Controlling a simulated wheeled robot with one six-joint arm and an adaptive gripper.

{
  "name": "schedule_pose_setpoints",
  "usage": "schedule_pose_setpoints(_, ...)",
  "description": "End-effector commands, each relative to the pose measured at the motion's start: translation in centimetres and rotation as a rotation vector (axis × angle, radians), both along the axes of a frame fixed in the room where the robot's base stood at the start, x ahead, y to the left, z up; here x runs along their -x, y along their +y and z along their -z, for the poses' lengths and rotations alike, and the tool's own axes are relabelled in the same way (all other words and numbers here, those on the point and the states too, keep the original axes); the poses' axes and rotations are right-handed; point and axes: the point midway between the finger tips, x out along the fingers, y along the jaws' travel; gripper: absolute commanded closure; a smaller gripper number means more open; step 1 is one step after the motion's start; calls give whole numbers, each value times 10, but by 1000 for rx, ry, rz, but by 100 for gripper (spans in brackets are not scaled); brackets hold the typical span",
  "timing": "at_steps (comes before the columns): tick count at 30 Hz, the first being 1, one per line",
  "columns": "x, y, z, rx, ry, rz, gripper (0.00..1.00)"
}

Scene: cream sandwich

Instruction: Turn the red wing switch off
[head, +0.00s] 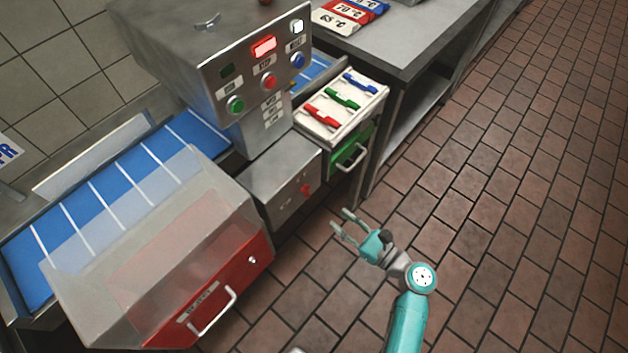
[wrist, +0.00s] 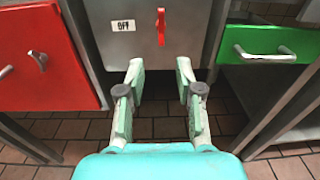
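The red wing switch (head: 306,189) is on the front of a grey metal box (head: 283,180) under the control panel. In the wrist view the switch (wrist: 161,26) stands roughly upright, and a white OFF label (wrist: 123,25) is to its left. My gripper (head: 341,220) is open and empty, in front of the box and apart from the switch. In the wrist view its two fingers (wrist: 160,68) point toward the box, below the switch. Nothing hides the switch in the wrist view.
A red drawer front (wrist: 45,60) with a handle is left of the box. A green drawer (wrist: 265,50) with a handle is right of it, under a white panel (head: 340,105) with several coloured handles. The brick-tiled floor (head: 480,200) to the right is clear.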

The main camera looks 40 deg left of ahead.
Motion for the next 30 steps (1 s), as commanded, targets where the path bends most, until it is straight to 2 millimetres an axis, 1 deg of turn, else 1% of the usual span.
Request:
schedule_pose_setpoints(3,-3,6,-8,-28,26,-25,65)
schedule_pose_setpoints(8,-4,19,-9,-32,30,-32,65)
schedule_pose_setpoints(11,-4,34,-10,-31,29,-33,65)
schedule_pose_setpoints(18,-8,77,-10,-31,28,-31,65)
schedule_pose_setpoints(21,-9,91,-9,-30,28,-30,65)
schedule_pose_setpoints(25,-11,105,-9,-30,27,-28,65)
schedule_pose_setpoints(30,-11,112,-9,-29,27,-26,65)
